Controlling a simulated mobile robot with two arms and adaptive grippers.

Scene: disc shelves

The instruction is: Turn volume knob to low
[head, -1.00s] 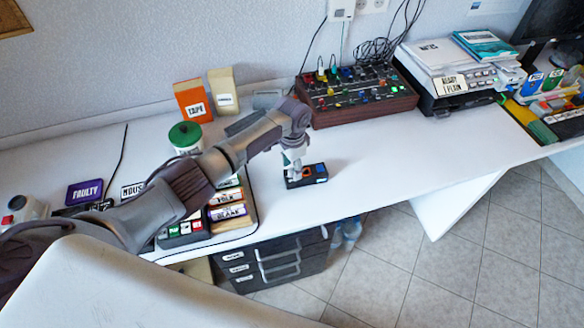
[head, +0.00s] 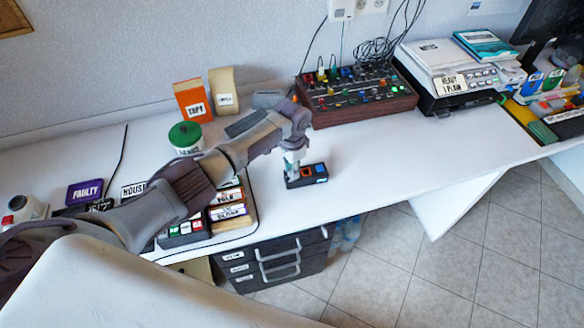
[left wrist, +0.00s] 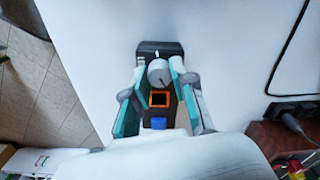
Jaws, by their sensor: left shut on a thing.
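A small black box (head: 308,175) lies on the white desk, with an orange-framed square and a blue button on top. In the left wrist view the box (left wrist: 147,47) has a round grey knob (left wrist: 158,73) near its far end, with a dark line on its face. A white mark shows on the box just beyond the knob. My left gripper (head: 291,170) points down at the left end of the box. In the left wrist view its two teal-lined fingers (left wrist: 158,78) are shut on the knob, one on each side. My right gripper is not in view.
A mixer panel (head: 358,112) with coloured knobs stands at the back, and a printer (head: 447,98) is to its right. A tray (head: 250,208) with labelled items lies left of the box. The desk right of the box is clear.

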